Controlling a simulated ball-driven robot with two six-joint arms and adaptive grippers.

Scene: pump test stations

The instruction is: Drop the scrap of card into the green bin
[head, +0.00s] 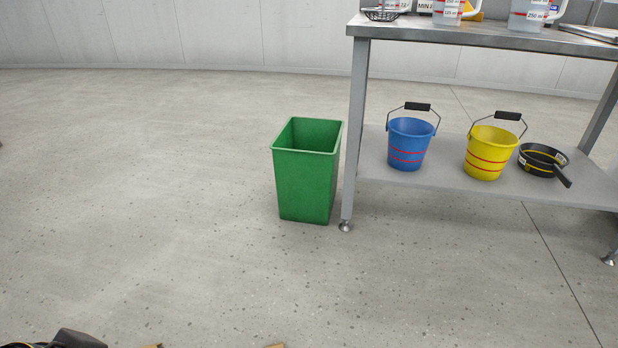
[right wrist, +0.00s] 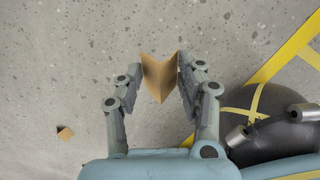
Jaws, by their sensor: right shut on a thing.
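The scrap of card (right wrist: 160,78) is a folded tan-brown piece. In the right wrist view it sits between the fingertips of my right gripper (right wrist: 161,72), which is shut on it above the grey floor. The green bin (head: 306,178) stands upright on the floor near the middle of the head view, its top open. Two tan bits show at the bottom edge of the head view, one left (head: 153,346) and one near the middle (head: 275,346); I cannot tell which is the held card. My left gripper is not in view.
A steel table (head: 480,35) stands right of the bin, its leg close beside it. Its lower shelf holds a blue bucket (head: 408,145), a yellow bucket (head: 488,153) and a black pan (head: 540,162). Floor left of the bin is clear.

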